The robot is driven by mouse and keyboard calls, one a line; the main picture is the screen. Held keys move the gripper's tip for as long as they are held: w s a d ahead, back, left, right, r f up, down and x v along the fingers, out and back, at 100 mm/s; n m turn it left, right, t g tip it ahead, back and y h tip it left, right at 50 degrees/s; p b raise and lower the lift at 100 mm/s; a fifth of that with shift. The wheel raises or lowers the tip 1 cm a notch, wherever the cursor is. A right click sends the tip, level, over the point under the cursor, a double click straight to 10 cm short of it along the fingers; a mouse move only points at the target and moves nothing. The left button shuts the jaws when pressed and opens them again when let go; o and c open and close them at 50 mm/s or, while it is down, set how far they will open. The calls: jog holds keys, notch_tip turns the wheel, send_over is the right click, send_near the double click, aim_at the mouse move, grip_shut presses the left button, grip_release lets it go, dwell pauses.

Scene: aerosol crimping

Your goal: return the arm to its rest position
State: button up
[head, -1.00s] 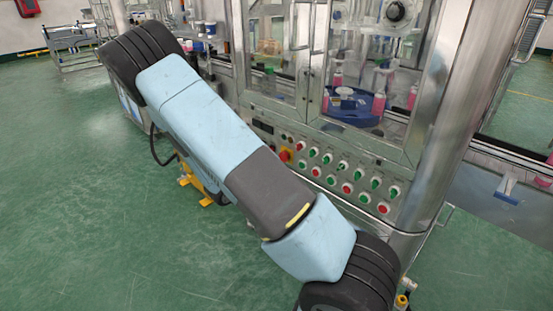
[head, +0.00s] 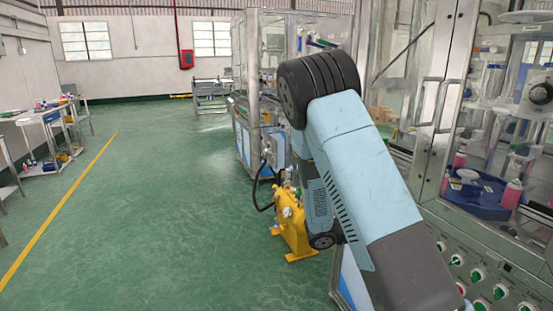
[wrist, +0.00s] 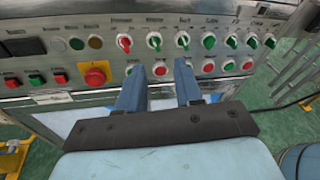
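My gripper (wrist: 159,74) shows in the wrist view with its two blue fingers apart and nothing between them. It is open and points at a metal control panel (wrist: 110,66) with several knobs and buttons. I cannot tell how far the fingertips are from the panel. In the head view my blue and dark grey arm reaches from the upper middle down to the bottom right edge, and the gripper is out of that picture.
The panel's green knobs (head: 478,274) are at the lower right of the head view, under the glazed machine. A yellow unit (head: 292,228) stands on the floor left of my arm. A side table (head: 45,118) stands at the far left. The green floor between is clear.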

jog(key=s+a+r+m+t+y, duration=0.1)
jog(key=s+a+r+m+y, duration=0.4)
jog(key=s+r+m+y, duration=0.3)
jog(key=s+a+r+m+t+y, duration=0.2)
jog(key=s+a+r+m+y, duration=0.3)
jog(key=s+r+m, duration=0.9)
jog(key=s+r+y, duration=0.2)
jog(key=s+r, duration=0.1)
jog(key=s, duration=0.1)
jog(key=shift+r+m+y, duration=0.2)
jog(key=shift+m+y, duration=0.1)
jog(key=shift+y, duration=0.1)
jog(key=shift+s, duration=0.1)
